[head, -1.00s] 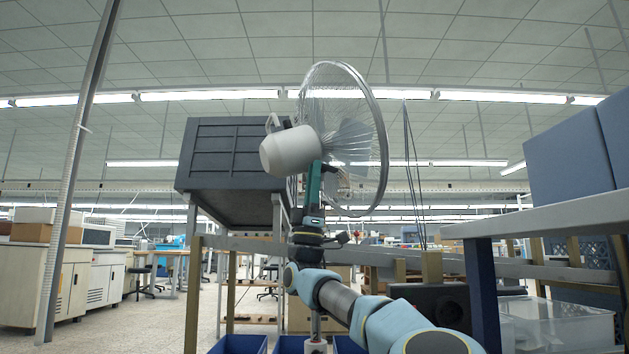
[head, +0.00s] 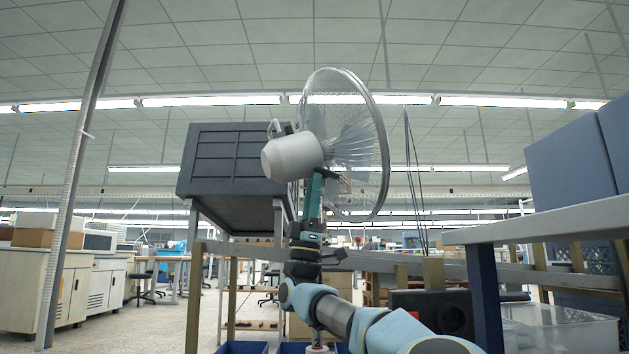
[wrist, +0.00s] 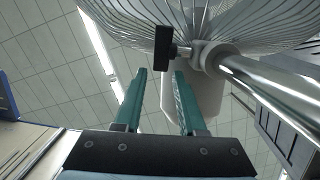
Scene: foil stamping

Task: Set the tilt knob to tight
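The fan has a round wire cage (head: 378,120) and a white motor housing (head: 292,156). It stands high in front of me in the head view. In the wrist view, a black tilt knob (wrist: 165,42) sits beside a metal joint under the cage (wrist: 270,18), with the white housing (wrist: 207,95) behind. My gripper (wrist: 160,73) has two green fingers spread apart with nothing between them. The knob lies just beyond the fingertips, apart from them in the picture. In the head view my gripper (head: 314,172) is upright below the housing, and the knob is not clearly visible.
The fan's shiny pole (wrist: 275,82) runs down the right of the wrist view. A dark cabinet (head: 230,160) stands left of the fan. A grey table (head: 560,218) with blue boxes (head: 570,155) is at right. Open floor (head: 140,325) shows at left.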

